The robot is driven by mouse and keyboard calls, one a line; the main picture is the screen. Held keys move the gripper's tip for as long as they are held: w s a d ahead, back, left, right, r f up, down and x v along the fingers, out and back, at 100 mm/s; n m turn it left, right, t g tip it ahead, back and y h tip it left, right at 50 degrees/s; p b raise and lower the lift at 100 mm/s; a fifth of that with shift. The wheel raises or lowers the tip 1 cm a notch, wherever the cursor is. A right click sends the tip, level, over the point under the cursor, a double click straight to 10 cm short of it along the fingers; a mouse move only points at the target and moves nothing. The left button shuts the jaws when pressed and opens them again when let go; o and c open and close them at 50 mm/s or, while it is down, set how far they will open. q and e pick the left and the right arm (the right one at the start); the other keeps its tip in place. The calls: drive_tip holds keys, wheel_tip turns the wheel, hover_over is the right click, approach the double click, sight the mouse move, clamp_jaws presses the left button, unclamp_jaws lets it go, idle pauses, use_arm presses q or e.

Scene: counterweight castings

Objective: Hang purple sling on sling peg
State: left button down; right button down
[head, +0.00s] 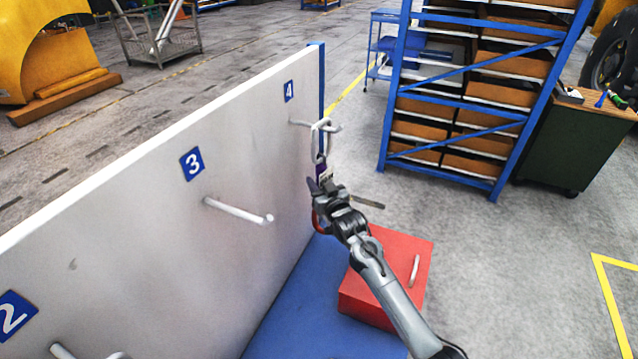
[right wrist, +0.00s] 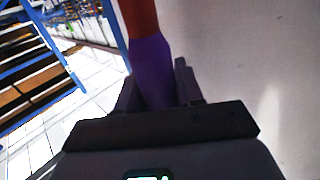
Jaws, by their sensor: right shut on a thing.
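My right gripper (head: 322,184) is shut on the purple sling (head: 321,170), just below peg 4. In the right wrist view the purple part (right wrist: 151,72) runs between my two fingers (right wrist: 156,88), with a red-brown part (right wrist: 140,18) beyond it. In the head view a light metal link (head: 321,135) above the purple part overlaps the peg marked 4 (head: 301,123). I cannot tell whether the link is around the peg or only in front of it. A red curved part (head: 317,222) shows below my gripper. My left gripper is out of view.
The grey-white board (head: 150,190) carries a bare peg marked 3 (head: 235,209) and another peg at lower left. A red block with a handle (head: 395,262) rests on the blue base (head: 300,300) under my right arm. A blue shelf rack (head: 470,95) stands behind.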

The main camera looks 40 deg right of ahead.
drive_tip(key=shift+r, duration=0.2)
drive_tip(key=c, duration=0.6)
unclamp_jaws()
drive_tip(key=shift+c, duration=0.2)
